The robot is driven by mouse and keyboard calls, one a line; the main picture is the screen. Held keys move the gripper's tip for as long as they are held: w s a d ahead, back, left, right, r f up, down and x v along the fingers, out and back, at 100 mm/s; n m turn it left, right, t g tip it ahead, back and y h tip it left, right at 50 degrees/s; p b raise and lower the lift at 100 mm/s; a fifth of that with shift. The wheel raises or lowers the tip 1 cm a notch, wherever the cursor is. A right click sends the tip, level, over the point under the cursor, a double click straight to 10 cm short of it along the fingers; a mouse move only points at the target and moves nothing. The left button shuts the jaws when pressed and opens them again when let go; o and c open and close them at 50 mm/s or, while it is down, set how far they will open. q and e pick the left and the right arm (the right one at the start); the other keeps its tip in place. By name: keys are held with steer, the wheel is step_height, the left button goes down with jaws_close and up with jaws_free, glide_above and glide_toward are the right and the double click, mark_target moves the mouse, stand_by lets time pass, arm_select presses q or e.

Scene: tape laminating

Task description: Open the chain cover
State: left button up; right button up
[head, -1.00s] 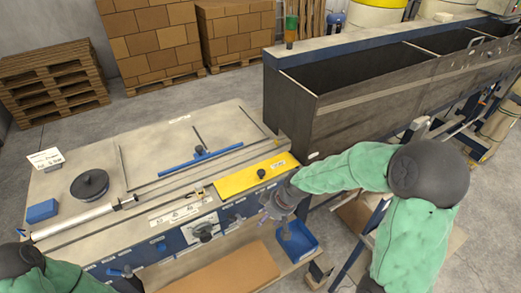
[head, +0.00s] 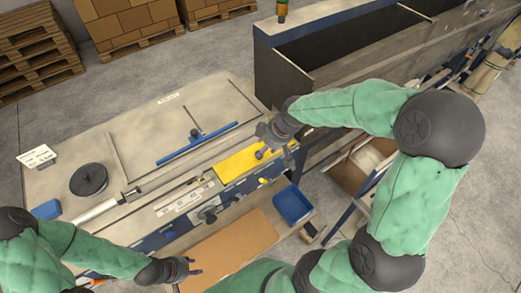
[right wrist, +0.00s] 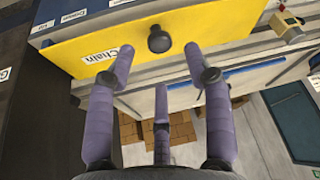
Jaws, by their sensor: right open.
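The yellow chain cover (head: 233,167) lies flat and closed on the front edge of the machine. In the right wrist view the cover (right wrist: 205,22) bears a "Chain" label and a dark round knob (right wrist: 159,40). My right gripper (head: 266,146) is over the right part of the cover. In its wrist view the right gripper (right wrist: 158,58) has its purple fingers spread, with the knob ahead of and between the tips; nothing is held. My left gripper (head: 194,268) is low in front of the machine, away from the cover, with its fingers apart and empty.
A blue T-shaped bar (head: 205,145) and a black disc (head: 89,180) sit on the machine top. A blue bin (head: 293,205) and a brown board (head: 228,238) lie on the lower shelf. A dark trough (head: 350,60) stands behind right.

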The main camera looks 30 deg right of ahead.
steer(key=shift+x, duration=2.35)
steer(key=shift+s, duration=0.1)
jaws_close()
